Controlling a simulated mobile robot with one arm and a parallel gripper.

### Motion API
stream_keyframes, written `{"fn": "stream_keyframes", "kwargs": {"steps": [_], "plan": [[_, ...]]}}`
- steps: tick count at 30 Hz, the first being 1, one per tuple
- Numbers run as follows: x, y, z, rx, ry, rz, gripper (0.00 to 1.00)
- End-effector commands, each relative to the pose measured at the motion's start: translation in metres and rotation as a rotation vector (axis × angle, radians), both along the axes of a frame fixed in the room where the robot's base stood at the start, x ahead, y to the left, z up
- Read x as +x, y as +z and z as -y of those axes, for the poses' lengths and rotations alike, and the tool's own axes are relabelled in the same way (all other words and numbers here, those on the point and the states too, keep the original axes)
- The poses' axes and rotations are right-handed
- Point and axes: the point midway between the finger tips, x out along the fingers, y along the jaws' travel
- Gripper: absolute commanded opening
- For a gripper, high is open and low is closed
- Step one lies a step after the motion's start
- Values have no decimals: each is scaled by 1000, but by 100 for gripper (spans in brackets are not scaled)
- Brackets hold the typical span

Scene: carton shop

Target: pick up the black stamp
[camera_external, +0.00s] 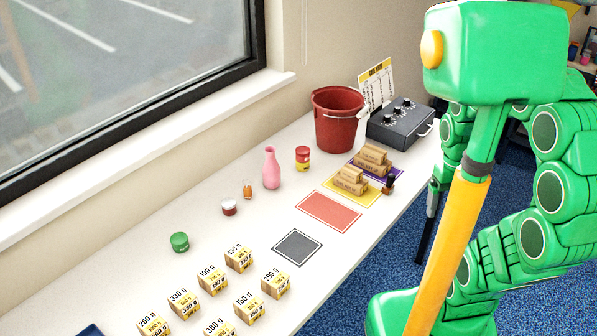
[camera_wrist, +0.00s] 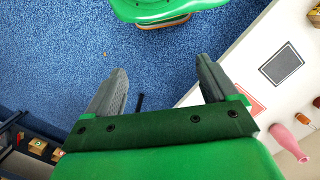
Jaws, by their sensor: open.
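The black stamp (camera_external: 389,184) appears as a small upright dark-handled piece with a brownish lower part. In the external view it stands near the table's front edge, beside the yellow mat (camera_external: 354,194). I cannot make it out in the wrist view. My gripper (camera_wrist: 160,85) is open in the wrist view, its two grey fingers wide apart with blue floor below them and nothing held. In the external view my arm is at the right, past the table's front edge, and mostly hides the gripper.
Stacks of small cartons (camera_external: 373,158) stand on the mats close to the stamp. A red bucket (camera_external: 338,122) and a dark box with knobs (camera_external: 399,122) are behind. A pink vase (camera_external: 271,169) and weight-labelled boxes (camera_external: 239,258) stand farther left. The red mat (camera_external: 328,212) is empty.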

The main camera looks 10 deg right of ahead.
Motion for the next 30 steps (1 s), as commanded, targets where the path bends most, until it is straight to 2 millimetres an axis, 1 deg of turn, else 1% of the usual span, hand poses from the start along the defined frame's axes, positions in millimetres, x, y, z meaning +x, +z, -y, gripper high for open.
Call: {"fn": "stream_keyframes", "kwargs": {"steps": [1, 2, 3, 6, 14, 18, 23, 30], "plan": [[0, 0, 0, 0, 0, 0, 79], [0, 0, 0, 0, 0, 0, 76], [0, 0, 0, 0, -1, 0, 70], [0, 0, 0, 0, -1, 0, 56], [1, 0, 0, 1, -2, -1, 56], [6, -2, -4, 17, -21, -12, 56], [23, -7, -17, 74, -84, -41, 56], [59, -17, -37, 179, -222, -100, 56]]}}
